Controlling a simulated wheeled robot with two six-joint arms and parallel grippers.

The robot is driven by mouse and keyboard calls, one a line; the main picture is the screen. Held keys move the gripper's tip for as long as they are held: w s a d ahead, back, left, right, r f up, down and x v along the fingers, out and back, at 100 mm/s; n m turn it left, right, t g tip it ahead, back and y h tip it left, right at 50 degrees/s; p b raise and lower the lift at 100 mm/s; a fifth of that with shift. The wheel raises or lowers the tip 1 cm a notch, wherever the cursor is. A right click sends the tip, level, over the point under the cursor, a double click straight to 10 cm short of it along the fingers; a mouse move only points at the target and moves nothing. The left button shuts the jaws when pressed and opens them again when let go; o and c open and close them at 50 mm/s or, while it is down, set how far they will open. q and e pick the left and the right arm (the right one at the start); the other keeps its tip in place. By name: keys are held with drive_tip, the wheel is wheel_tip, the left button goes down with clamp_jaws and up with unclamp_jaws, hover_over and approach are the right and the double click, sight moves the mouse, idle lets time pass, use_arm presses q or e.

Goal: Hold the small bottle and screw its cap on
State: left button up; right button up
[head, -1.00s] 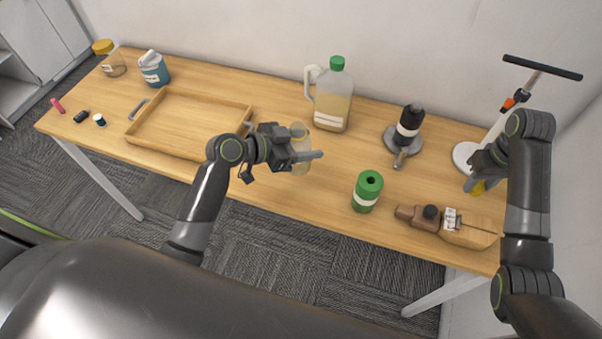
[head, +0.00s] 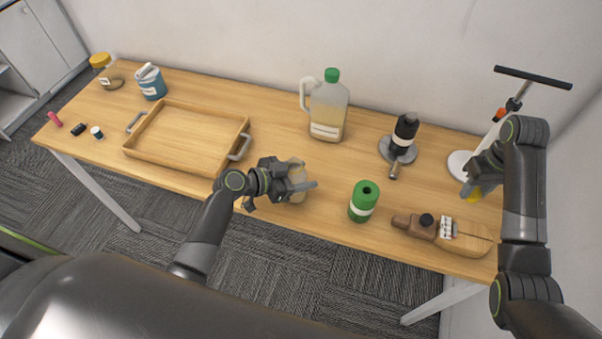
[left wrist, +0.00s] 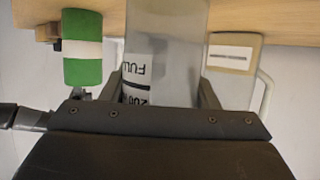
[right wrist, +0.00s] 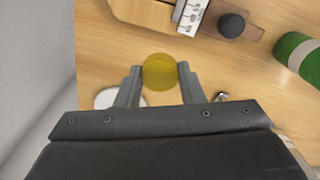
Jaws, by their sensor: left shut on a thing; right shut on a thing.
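The small bottle (head: 297,172) is clear and is held in my left gripper (head: 301,186) near the middle of the table. In the left wrist view the bottle (left wrist: 166,45) stands between the fingers, with a white label reading "FULL" and "200". Its mouth is not clear to see. My right gripper (head: 474,190) is shut on a round yellow cap (right wrist: 160,72) at the right end of the table. The cap sits between the fingertips in the right wrist view. The cap and bottle are far apart.
A green roll (head: 363,202) stands right of the bottle, with a wooden tool (head: 415,227) beyond it. A wooden tray (head: 185,137) lies left. A stand (head: 458,162) is near my right gripper.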

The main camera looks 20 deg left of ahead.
use_arm(q)
drive_tip(key=shift+f, duration=0.15)
use_arm(e)
drive_tip(key=shift+f, duration=0.2)
use_arm(q)
drive_tip(key=o, duration=1.4)
use_arm(e)
drive_tip(key=shift+r, duration=0.15)
wheel_tip(320, 180, down, 2)
drive_tip(key=b, duration=0.2)
drive_tip(key=shift+f+b, duration=0.2)
drive_tip(key=shift+b, duration=0.1)
use_arm(q)
drive_tip(key=v, duration=1.2)
drive_tip(key=shift+r, duration=0.25)
use_arm(e)
drive_tip(key=shift+f, duration=0.15)
